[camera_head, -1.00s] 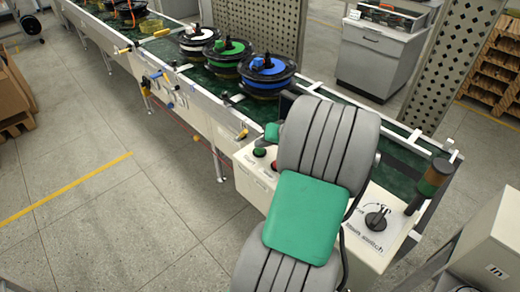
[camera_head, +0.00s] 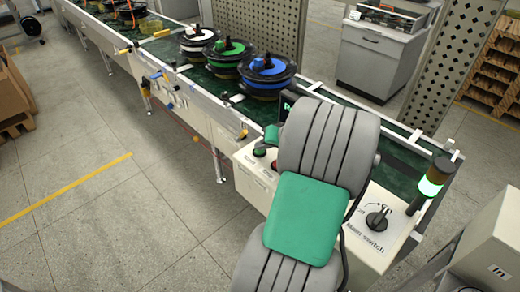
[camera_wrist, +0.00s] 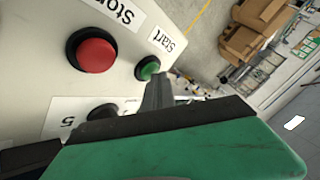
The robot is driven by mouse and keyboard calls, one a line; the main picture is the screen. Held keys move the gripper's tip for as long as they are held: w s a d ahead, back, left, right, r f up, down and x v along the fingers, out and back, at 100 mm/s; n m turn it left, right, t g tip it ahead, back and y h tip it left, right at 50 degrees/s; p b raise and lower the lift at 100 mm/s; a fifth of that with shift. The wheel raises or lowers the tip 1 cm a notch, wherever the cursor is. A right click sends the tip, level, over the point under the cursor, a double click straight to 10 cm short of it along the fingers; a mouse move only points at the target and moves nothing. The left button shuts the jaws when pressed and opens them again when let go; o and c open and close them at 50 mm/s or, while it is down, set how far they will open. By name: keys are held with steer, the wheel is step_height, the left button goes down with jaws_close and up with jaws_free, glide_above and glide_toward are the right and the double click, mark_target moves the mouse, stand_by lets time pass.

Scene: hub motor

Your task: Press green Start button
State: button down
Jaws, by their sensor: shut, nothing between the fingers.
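The green Start button (camera_wrist: 147,68) sits on the pale control panel beside the label "Start". It also shows in the head view (camera_head: 259,152), left of my arm. My gripper (camera_wrist: 160,78) is shut and empty. Its dark fingertips are at the lower right edge of the green button in the wrist view; I cannot tell how firmly they touch it. In the head view my gripper (camera_head: 271,133) is mostly hidden by my grey and green arm.
The red Stop button (camera_wrist: 95,54) is beside the green one. A main switch knob (camera_head: 377,218) and a signal tower (camera_head: 433,180), lit green, stand at the panel's right. Hub motors such as the blue-topped one (camera_head: 267,66) sit on the conveyor behind.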

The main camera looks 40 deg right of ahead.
mark_target(262, 152)
stand_by(0.3)
steer(key=shift+r+p, duration=0.7)
steer(key=shift+r, duration=0.25)
steer(key=shift+r, duration=0.1)
step_height(262, 152, up, 5)
steer(key=p, duration=0.3)
steer(key=shift+p, duration=0.3)
steer(key=w+a+r+n+g, duration=0.1)
steer(key=a+r+n+g, duration=0.1)
steer(key=a, duration=0.8)
steer(key=a+r+n+g, duration=0.2)
steer(key=a+n, duration=0.1)
steer(key=a, duration=0.7)
steer(key=s+a+r+n+h, duration=0.1)
steer(key=s+a+r+n, duration=0.1)
steer(key=s+a, duration=0.7)
steer(key=shift+s+a+n+g, duration=0.3)
steer(key=shift+s+a+g, duration=0.1)
steer(key=shift+a, duration=0.55)
